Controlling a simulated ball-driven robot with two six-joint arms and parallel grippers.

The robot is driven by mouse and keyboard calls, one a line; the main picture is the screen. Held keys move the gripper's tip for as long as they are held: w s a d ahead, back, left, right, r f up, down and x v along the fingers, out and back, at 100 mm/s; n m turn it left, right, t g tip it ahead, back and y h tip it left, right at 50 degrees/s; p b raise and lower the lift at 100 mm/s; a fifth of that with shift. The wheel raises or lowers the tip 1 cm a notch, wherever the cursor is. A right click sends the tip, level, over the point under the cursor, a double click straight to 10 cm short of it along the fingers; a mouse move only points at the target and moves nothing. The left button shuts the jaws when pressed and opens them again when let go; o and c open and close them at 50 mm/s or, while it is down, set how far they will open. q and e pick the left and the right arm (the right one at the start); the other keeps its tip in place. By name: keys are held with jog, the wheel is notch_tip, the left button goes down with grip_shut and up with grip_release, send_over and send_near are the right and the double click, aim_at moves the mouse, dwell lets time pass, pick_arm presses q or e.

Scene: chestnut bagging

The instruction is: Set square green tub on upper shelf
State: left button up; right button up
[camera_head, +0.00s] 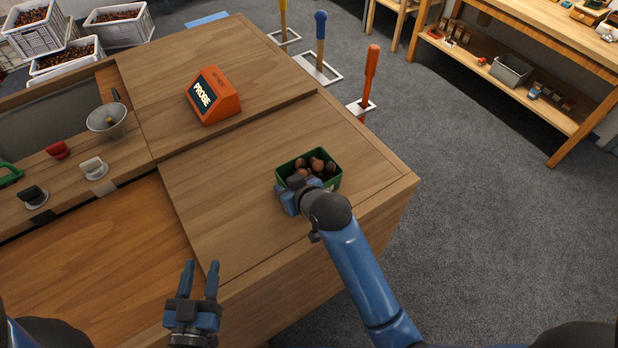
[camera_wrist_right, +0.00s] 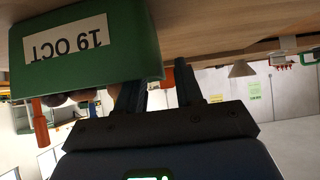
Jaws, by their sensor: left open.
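The square green tub (camera_head: 331,184) holds several brown chestnuts and stands on the wooden table near its right corner. In the right wrist view the tub (camera_wrist_right: 90,60) appears upside down, with a white label reading "19 OCT". My right gripper (camera_head: 289,190) is at the tub's near left side. In its wrist view, one finger is partly behind the tub's wall and the other is just beside it. The tub hides where they meet, so a hold cannot be made out. My left gripper (camera_head: 200,268) is open and empty, over the table's front edge.
An orange PROBE box (camera_head: 208,95) stands behind the tub. Tools with red, blue and yellow handles stand beyond the table's right edge. A wooden bench with a lower shelf (camera_head: 480,62) is at upper right, across open carpet.

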jog(key=shift+x, duration=1.25)
jog(key=shift+s, duration=0.1)
grip_shut()
jog(key=shift+r, duration=0.1)
